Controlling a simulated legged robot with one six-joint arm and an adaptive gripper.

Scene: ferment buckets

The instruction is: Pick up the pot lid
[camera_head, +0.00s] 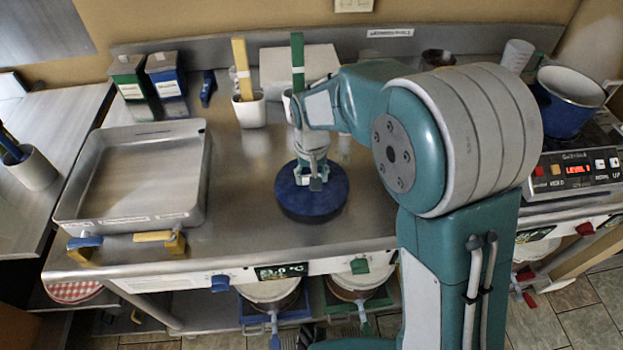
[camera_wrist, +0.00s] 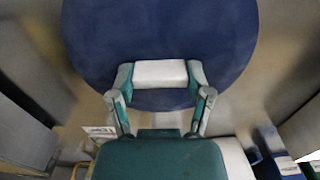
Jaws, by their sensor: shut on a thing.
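The pot lid (camera_head: 311,194) is a round dark blue disc at the middle of the steel counter in the head view. My gripper (camera_head: 314,178) points down over its centre and is shut on it. In the wrist view the lid (camera_wrist: 160,30) fills the top middle, and my gripper's fingers (camera_wrist: 160,85) meet a pale block in front of it. I cannot tell whether that block is the lid's handle. Whether the lid touches the counter is also unclear. A blue pot (camera_head: 568,103) stands open at the far right.
A steel tray (camera_head: 70,210) lies left of the lid. Behind stand a green box (camera_head: 130,85), a blue box (camera_head: 167,83) and a white cup (camera_head: 249,110) with a wooden stick. A control panel (camera_head: 577,176) is at right. The counter around the lid is clear.

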